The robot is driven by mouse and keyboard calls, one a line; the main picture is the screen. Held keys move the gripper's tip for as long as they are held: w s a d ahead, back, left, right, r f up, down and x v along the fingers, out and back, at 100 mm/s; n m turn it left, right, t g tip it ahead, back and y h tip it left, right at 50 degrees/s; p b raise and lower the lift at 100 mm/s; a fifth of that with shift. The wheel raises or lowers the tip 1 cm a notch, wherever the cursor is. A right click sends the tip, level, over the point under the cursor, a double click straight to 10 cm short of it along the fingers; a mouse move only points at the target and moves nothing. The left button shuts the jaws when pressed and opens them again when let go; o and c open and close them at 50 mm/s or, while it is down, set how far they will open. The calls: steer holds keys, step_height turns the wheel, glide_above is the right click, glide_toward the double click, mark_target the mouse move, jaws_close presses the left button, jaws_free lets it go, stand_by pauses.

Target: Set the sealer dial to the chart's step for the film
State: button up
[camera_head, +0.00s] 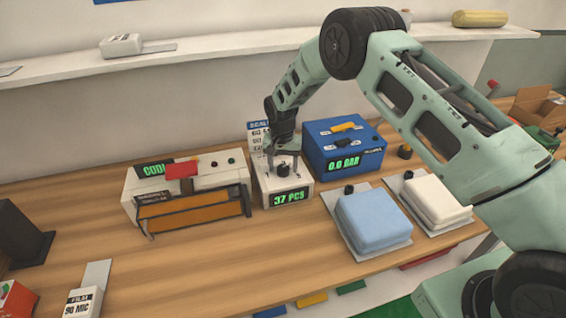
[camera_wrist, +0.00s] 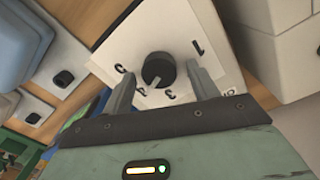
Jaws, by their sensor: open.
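A black round dial (camera_wrist: 158,69) sits on a white face plate with printed step numbers around it. It tops the small white box (camera_head: 290,186) whose green display reads 37 PCS. My gripper (camera_head: 283,166) points down over this box. In the wrist view my gripper (camera_wrist: 160,74) is open, with a finger on either side of the dial; contact is not clear. The dial's pale mark points toward the gripper palm; its exact step is not clear. A chart (camera_head: 258,135) stands behind the box, mostly too small to read. A white film card (camera_head: 83,303) reads FILM 90 MIC.
A white machine (camera_head: 209,178) with orange bars (camera_head: 190,212) stands left of the dial box. A blue box (camera_head: 345,157) reading 0.0 BAR stands right. A blue pad (camera_head: 372,220) and a white pad (camera_head: 437,199) lie further right. The front-middle table is clear.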

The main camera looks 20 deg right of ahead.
steer(key=shift+f, duration=0.15)
steer(key=c, duration=1)
steer(key=shift+b, duration=0.4)
steer(key=shift+f+n+b, duration=0.15)
steer(key=shift+n+b, duration=0.45)
steer(key=shift+n, duration=0.2)
steer(key=n+b, duration=0.2)
steer(key=n, duration=0.1)
steer(key=shift+a+b, duration=0.1)
steer(key=shift+b, duration=0.2)
steer(key=n+b, duration=0.2)
steer(key=n, duration=0.3)
steer(key=shift+r, duration=0.2)
